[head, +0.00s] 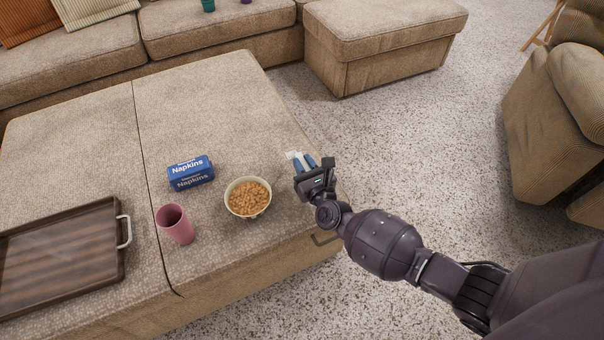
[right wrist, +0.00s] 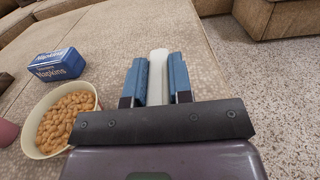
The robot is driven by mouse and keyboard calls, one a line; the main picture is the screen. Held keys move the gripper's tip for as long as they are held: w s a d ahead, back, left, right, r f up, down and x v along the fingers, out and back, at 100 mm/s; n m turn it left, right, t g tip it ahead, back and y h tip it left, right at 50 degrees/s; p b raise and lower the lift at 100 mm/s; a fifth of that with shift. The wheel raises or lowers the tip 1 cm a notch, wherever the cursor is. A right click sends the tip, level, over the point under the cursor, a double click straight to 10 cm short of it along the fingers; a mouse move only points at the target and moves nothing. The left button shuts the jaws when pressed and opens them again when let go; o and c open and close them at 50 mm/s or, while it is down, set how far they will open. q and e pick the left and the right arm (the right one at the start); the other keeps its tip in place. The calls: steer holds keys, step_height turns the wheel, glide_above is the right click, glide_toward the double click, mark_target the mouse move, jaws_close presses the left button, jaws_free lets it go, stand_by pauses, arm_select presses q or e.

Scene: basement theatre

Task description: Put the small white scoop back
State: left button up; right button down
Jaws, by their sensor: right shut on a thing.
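The small white scoop (right wrist: 157,75) is between the blue fingers of my right gripper (right wrist: 157,82), which is shut on it. In the head view the right gripper (head: 306,162) is over the right edge of the ottoman, right of the bowl, and only a little of the white scoop (head: 293,155) shows. Whether the scoop touches the ottoman I cannot tell. A cream bowl (head: 228,203) full of brown nut-like pieces stands on the ottoman, left of the gripper; the bowl (right wrist: 27,141) also shows in the right wrist view. My left gripper is not in view.
The beige ottoman (head: 215,110) also bears a blue napkin box (head: 190,173), a pink cup (head: 175,225) and a brown wooden tray (head: 62,262). Its back half is clear. Carpet (head: 440,150) lies to the right, with an armchair (head: 552,110) beyond.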

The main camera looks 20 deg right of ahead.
step_height(320, 180, down, 4)
steer(key=shift+s+b, duration=0.1)
steer(key=shift+b, duration=0.7)
steer(key=shift+f, duration=0.2)
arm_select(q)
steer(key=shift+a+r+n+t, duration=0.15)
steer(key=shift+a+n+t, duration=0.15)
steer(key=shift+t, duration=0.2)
arm_select(e)
steer(key=shift+r, duration=0.15)
steer(key=shift+f, duration=0.2)
steer(key=c, duration=1)
jaws_free()
